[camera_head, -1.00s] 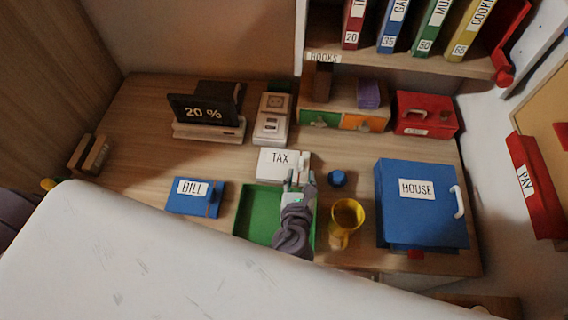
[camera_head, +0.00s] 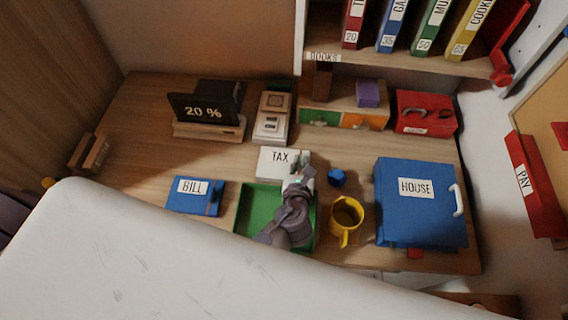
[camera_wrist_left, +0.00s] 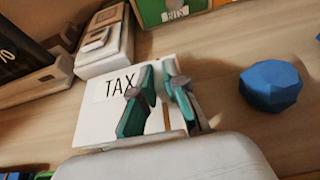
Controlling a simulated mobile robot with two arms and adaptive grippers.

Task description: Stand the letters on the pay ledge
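The white letter marked TAX (camera_head: 277,160) lies on the desk behind the green tray; it also shows in the wrist view (camera_wrist_left: 95,118). My left gripper (camera_head: 300,170) is at its right end, and its teal fingers (camera_wrist_left: 160,90) stand over the letter's right part in the wrist view. A narrow gap shows between the fingers; I cannot tell whether they grip the letter. A flat blue letter marked BILL (camera_head: 188,203) lies left of the tray. The red ledge marked PAY (camera_head: 528,190) is on the right wall. My right gripper is not in view.
The green tray (camera_head: 247,222) is under my left arm. A blue faceted lump (camera_head: 337,177), a yellow mug (camera_head: 346,212) and a blue HOUSE box (camera_head: 400,225) stand to the right. A card machine (camera_head: 272,118) and a 20 % display (camera_head: 203,112) stand behind.

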